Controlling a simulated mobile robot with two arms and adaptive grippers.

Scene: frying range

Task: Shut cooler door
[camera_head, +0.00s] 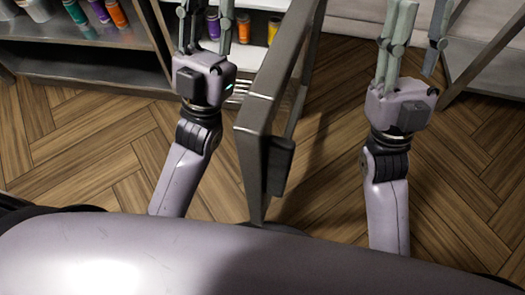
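The cooler door (257,115) is a grey metal frame standing open, its near edge pointing towards me in the middle of the view. A dark handle (280,166) sits on its right side. The lit white cooler interior (262,52) shows behind, left of the door. My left gripper (205,22) is left of the door, in front of the cooler opening, with its fingers apart. My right gripper (412,35) is to the right of the door, clear of it, also with fingers apart. The uppermost fingertips run to the top edge of the picture.
Several coloured cans (117,14) stand on a shelf at the upper left, with more cans (243,28) inside the cooler. A metal leg or brace (485,58) slants at the upper right. Wooden floor (330,130) is clear between the door and my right arm.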

